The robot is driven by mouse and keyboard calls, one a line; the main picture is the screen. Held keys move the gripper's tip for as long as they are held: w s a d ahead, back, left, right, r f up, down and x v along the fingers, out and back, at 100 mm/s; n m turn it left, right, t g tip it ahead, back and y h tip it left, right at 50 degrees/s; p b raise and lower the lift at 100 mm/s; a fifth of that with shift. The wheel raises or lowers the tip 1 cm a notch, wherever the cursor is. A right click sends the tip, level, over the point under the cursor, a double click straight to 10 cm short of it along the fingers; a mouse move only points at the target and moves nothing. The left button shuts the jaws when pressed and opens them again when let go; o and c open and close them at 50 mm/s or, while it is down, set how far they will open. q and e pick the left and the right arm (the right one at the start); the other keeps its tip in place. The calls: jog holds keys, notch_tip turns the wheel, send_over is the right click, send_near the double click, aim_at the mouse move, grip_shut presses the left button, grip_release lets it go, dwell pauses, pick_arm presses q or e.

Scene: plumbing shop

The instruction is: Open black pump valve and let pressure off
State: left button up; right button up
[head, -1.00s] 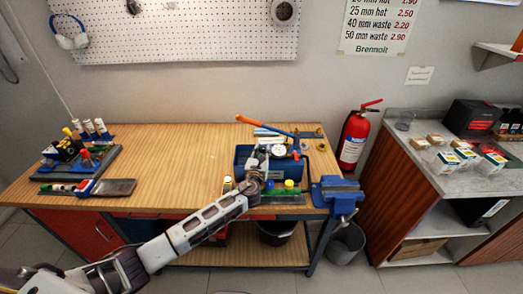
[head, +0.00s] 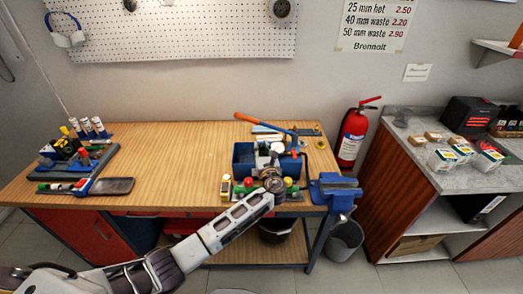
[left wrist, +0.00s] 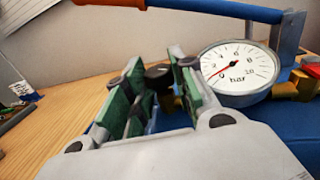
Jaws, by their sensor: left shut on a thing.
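The blue test pump (head: 243,158) stands on the right part of the wooden bench, its orange-ended lever (head: 258,123) above it. In the left wrist view, the round white bar gauge (left wrist: 236,72) sits right of my fingers, its red needle pointing to the lower left. My left gripper (left wrist: 155,78) has its green-padded fingers shut on the black pump valve knob (left wrist: 158,71), whose top shows between the pads. In the head view my left gripper (head: 270,174) covers part of the pump's front and hides the valve. My right gripper is not in view.
A blue vise (head: 334,187) is at the bench's right end. Small bottles and caps stand by the pump's front. A tool tray (head: 75,175) is at the bench's left; the bench middle (head: 170,160) is clear. A red extinguisher (head: 352,138) stands behind right.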

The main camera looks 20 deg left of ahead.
pick_arm(q)
jog(key=o, duration=0.7)
jog(key=shift+o, duration=0.4)
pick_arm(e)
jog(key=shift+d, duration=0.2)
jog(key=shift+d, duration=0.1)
pick_arm(q)
jog(key=shift+h, duration=0.3)
jog(key=shift+a+m+t+h, duration=0.1)
jog(key=shift+m+t+h, duration=0.4)
jog(key=shift+m+h, duration=0.35)
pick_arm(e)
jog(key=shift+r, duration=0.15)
pick_arm(q)
jog(key=shift+m+h, duration=0.35)
jog(key=shift+h, duration=0.3)
jog(key=shift+a+m+t+h, duration=0.15)
jog(key=shift+m+t+h, duration=0.1)
jog(key=shift+m+h, duration=0.6)
jog(key=shift+a+m+t+h, duration=0.1)
jog(key=shift+m+t+h, duration=0.25)
jog(key=shift+h, duration=0.8)
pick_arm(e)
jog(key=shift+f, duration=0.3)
